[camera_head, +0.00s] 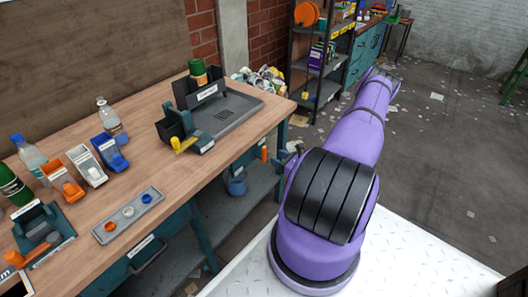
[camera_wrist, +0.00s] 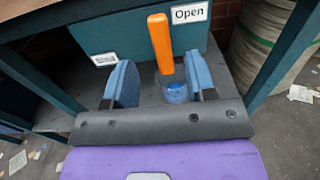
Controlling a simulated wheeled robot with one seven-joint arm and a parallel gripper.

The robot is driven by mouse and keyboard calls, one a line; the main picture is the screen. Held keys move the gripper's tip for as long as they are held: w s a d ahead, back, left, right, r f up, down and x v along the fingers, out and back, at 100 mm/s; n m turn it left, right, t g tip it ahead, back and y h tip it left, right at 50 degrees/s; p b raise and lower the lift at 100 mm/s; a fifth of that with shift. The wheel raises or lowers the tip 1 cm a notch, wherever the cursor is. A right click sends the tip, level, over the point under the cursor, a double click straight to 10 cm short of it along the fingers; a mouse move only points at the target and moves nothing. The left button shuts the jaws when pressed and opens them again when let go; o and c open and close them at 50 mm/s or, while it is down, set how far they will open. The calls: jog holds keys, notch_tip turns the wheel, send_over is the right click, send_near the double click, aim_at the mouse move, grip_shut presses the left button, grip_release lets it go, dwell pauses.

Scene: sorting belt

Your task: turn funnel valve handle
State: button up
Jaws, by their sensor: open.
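The valve handle (camera_wrist: 160,43) is a plain orange bar on the teal end of the bench. In the wrist view it stands nearly upright, left of a white "Open" label (camera_wrist: 189,13). It also shows small in the head view (camera_head: 264,153), just left of my gripper (camera_head: 290,158). In the wrist view my gripper (camera_wrist: 160,76) is open, with blue-grey fingers apart on either side of the handle's lower end. Depth is unclear, so I cannot tell whether either finger touches it. The funnel itself is not clearly seen.
A blue bucket (camera_wrist: 175,92) sits below the handle on the lower shelf; the head view shows it too (camera_head: 236,184). A teal bench leg (camera_wrist: 280,55) is close on the right. Bottles and small bins stand on the bench top (camera_head: 160,180).

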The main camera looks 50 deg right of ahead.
aim_at(266, 151)
jog(key=w, duration=0.7)
jog(key=shift+w+a, duration=0.3)
jog(key=shift+w, duration=0.1)
grip_shut()
